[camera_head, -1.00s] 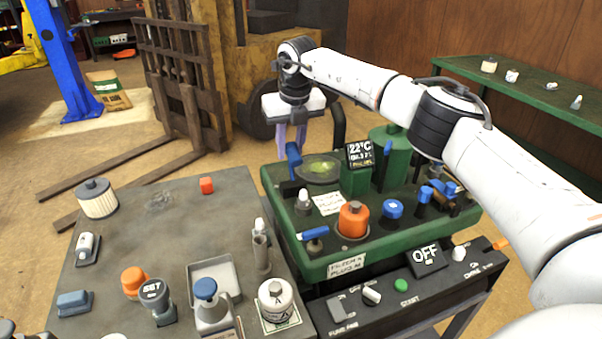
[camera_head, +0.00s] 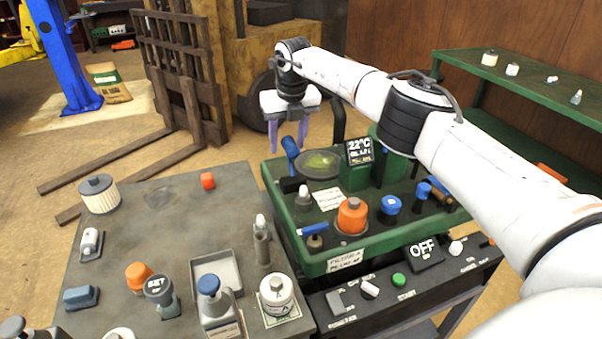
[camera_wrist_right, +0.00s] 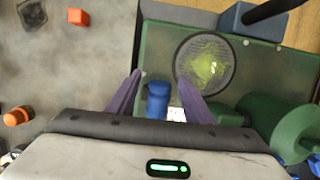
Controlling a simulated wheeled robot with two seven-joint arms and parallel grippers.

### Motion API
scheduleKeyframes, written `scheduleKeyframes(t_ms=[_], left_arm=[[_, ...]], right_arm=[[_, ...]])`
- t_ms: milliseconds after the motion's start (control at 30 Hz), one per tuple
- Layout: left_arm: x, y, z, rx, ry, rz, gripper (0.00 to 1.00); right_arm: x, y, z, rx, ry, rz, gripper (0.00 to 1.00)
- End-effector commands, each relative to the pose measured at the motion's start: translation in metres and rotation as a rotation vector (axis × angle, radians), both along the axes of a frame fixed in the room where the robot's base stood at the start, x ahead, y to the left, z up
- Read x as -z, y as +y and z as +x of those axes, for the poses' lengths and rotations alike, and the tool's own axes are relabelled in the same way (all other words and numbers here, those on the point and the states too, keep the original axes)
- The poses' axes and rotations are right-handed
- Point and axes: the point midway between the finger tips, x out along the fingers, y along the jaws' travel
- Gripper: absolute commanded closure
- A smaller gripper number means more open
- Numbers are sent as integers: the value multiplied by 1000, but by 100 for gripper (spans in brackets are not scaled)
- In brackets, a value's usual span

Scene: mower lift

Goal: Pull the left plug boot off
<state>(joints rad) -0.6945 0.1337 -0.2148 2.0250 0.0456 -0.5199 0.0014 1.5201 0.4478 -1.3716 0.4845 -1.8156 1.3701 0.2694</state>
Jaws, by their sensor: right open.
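A blue upright piece (camera_head: 290,150), which looks like the left plug boot, stands tilted at the back left corner of the green machine deck (camera_head: 278,200). In the right wrist view a blue cylinder (camera_wrist_right: 157,100), apparently the same piece, shows between the fingers. My right gripper (camera_head: 288,148) is open, its purple fingers pointing down near the blue piece. In the right wrist view the gripper's fingertips (camera_wrist_right: 158,80) lie on either side of the blue cylinder, with a gap to the left finger. I see no grip on it. My left gripper is out of view.
The grey table (camera_head: 130,230) holds several parts, including a red cube (camera_head: 207,180).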

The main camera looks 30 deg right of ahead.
Motion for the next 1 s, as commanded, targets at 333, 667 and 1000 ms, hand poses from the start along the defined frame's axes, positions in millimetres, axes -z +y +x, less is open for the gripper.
scheduleKeyframes(t_ms=[333, 667, 1000], left_arm=[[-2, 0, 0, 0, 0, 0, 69], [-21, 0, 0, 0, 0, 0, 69], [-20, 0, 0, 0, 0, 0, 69]], right_arm=[[-3, 0, 0, 0, 1, 0, 53], [-30, 0, 0, 1, -1, 0, 53], [-63, 0, 0, 1, -1, 0, 53]])
